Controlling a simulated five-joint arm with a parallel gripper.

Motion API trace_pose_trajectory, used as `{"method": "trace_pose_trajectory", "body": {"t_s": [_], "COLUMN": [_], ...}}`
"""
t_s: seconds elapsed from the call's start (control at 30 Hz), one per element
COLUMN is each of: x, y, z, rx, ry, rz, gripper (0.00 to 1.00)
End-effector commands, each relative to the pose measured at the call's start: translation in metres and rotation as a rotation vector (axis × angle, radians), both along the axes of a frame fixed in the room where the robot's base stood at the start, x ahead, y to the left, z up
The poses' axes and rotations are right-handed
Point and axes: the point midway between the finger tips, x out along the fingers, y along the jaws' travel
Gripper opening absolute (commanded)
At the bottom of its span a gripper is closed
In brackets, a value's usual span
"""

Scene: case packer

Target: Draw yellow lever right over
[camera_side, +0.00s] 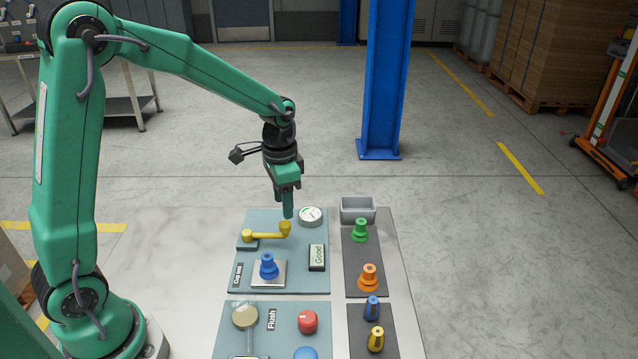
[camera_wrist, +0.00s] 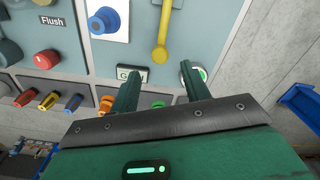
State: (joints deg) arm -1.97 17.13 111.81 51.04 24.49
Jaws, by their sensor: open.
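The yellow lever (camera_side: 265,236) is on the upper blue-grey panel (camera_side: 310,284). Its arm runs right from a pivot at the panel's left side to an upright knob at its right end. My gripper (camera_side: 288,214) points down just above that knob. In the wrist view the lever (camera_wrist: 161,34) ends in a round knob, lined up with the gap between the two fingers of my open gripper (camera_wrist: 159,65). The gap is empty. I cannot tell how far the tips are above the knob.
A round gauge (camera_side: 311,216) sits close right of the lever. A blue knob (camera_side: 268,267) on a pale plate and a "Good" display (camera_side: 317,257) are nearer. Green (camera_side: 360,231) and orange (camera_side: 369,278) pieces and a grey bin (camera_side: 357,209) are to the right.

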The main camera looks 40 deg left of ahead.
Motion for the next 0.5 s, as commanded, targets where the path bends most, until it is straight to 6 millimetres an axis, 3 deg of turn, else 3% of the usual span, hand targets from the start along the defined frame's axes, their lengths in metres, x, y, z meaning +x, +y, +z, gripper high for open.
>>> {"method": "trace_pose_trajectory", "body": {"t_s": [0.3, 0.5], "x": [-0.001, -0.001], "y": [0.000, 0.000], "z": [-0.040, -0.056], "rx": [0.000, 0.000], "ry": [0.003, 0.002], "rz": [0.000, 0.000], "gripper": [0.47, 0.47]}}
